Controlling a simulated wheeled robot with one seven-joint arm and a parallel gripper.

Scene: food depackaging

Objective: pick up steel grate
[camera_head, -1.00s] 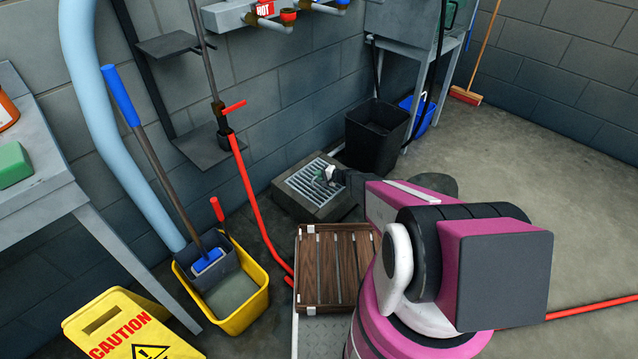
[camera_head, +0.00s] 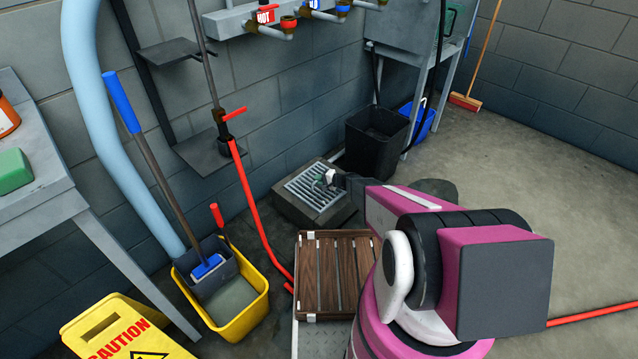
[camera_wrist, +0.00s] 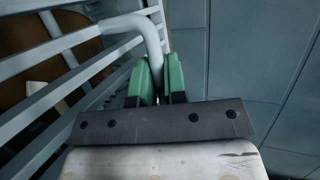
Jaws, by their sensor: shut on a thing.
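The steel grate (camera_head: 305,189) is a light grey barred panel at the top of a dark square drain block (camera_head: 285,207) by the wall in the head view. In the wrist view its bars (camera_wrist: 75,72) fill the left side, and a bent grey handle (camera_wrist: 146,27) rises from it. My gripper (camera_head: 326,178) is over the grate in the head view. In the wrist view its green fingers (camera_wrist: 160,78) are shut on the handle, one on each side. I cannot tell whether the grate is clear of the block.
A wooden slatted crate (camera_head: 309,272) stands in front of the drain. A black bin (camera_head: 372,145) is behind it, a red pipe (camera_head: 252,203) to the left, and a yellow mop bucket (camera_head: 238,318) nearer. Open floor (camera_head: 570,240) lies to the right.

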